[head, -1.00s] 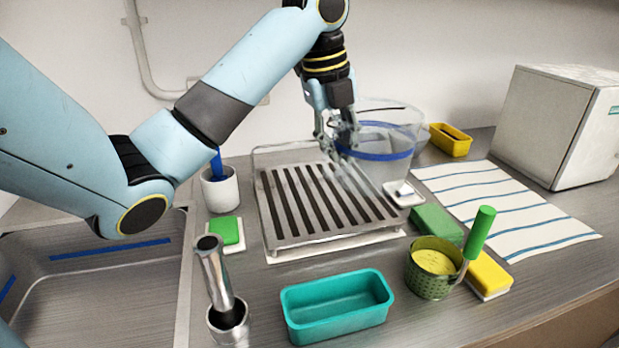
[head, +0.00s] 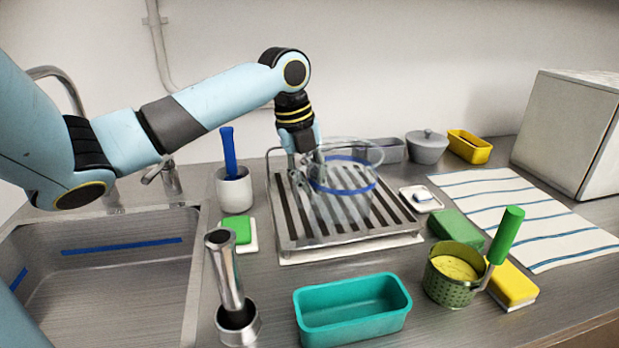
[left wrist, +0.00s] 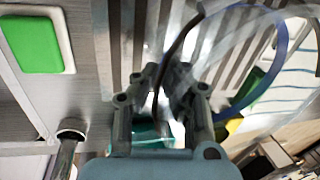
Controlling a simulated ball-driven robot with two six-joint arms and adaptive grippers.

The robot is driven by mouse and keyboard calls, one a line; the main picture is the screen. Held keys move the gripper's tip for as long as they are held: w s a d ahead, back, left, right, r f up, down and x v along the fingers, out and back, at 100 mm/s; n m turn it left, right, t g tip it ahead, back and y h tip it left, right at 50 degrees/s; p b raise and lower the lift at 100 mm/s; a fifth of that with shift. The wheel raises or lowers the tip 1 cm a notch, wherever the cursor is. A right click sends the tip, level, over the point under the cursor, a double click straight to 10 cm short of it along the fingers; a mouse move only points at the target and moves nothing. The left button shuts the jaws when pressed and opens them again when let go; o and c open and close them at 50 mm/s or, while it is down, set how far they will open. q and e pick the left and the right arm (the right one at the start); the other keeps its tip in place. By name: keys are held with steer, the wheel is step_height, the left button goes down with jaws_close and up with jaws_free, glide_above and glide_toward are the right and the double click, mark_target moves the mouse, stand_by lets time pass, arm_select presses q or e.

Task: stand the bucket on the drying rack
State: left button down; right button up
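The clear bucket (head: 352,190) with a blue band is upright over the slatted metal drying rack (head: 345,241). I cannot tell whether its base touches the slats or hangs just above them. My left gripper (head: 308,182) is at the bucket's left side, pointing down, its fingers closed on the bucket's rim. In the left wrist view the fingers (left wrist: 166,82) meet at the dark rim edge, and the blue band (left wrist: 262,78) curves away to the right. My right gripper is out of view.
A white cup with a blue handle (head: 234,187) and a green sponge (head: 237,229) stand left of the rack. A white dish (head: 421,202) and a green block (head: 456,230) lie right. A teal tub (head: 352,309) is in front; the sink (head: 110,270) is far left.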

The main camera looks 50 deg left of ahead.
arm_select(q)
steer(key=c, duration=1.5)
jaws_free()
steer(key=shift+f, duration=0.1)
steer(key=v, duration=1.2)
steer(key=shift+w, duration=0.1)
